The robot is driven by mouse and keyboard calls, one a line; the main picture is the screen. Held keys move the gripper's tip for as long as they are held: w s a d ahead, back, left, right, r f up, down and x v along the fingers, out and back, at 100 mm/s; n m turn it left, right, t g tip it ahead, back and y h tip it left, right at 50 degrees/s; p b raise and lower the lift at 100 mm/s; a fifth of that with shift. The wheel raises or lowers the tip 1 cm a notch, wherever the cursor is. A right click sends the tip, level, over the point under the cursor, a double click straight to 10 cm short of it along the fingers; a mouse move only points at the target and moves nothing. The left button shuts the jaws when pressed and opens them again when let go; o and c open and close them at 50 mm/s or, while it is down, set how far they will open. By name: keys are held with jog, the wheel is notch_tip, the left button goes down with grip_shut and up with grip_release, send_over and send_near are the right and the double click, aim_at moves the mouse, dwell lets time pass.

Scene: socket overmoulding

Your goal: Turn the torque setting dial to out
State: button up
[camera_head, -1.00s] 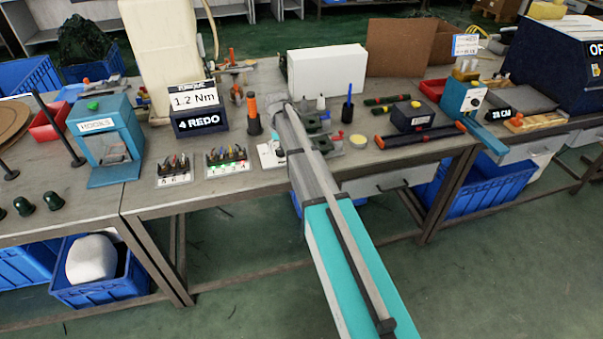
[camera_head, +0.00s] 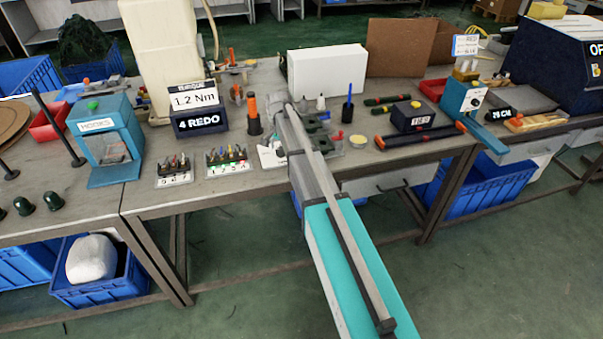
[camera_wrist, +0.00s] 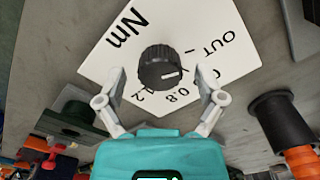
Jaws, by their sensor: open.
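The torque setting dial (camera_wrist: 160,68) is a black ribbed knob on a white plate (camera_wrist: 110,40) marked Nm, OUT, 0.8 and 1.2, with another number partly covered. A white pointer line shows on the knob, toward its lower right. My gripper (camera_wrist: 160,80) is open, with one grey finger on each side of the knob. Gaps show between fingertips and knob; contact is not visible. The torque display (camera_head: 193,98) reads 1.2 Nm.
An orange-handled tool in a black holder (camera_wrist: 280,120) stands right of the plate in the wrist view. A dark green fixture (camera_wrist: 75,115) is at the left. In the head view, a bit rack (camera_head: 226,160) and the REDO box (camera_head: 199,122) stand left of my arm.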

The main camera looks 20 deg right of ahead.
aim_at(281, 149)
jog(key=m, duration=0.3)
jog(key=shift+m, duration=0.4)
jog(key=m, duration=0.3)
jog(key=shift+m, duration=0.4)
notch_tip(281, 149, up, 14)
jog(key=p, duration=1.4)
jog(key=s+n, duration=1.4)
jog(key=s, duration=1.3)
jog(key=shift+f+n+b, duration=0.25)
jog(key=shift+n+b, duration=0.05)
jog(key=shift+n, duration=0.1)
jog(key=shift+s, duration=0.15)
jog(key=shift+s+a+n, duration=0.1)
jog(key=shift+s+n, duration=0.4)
jog(key=shift+s, duration=0.45)
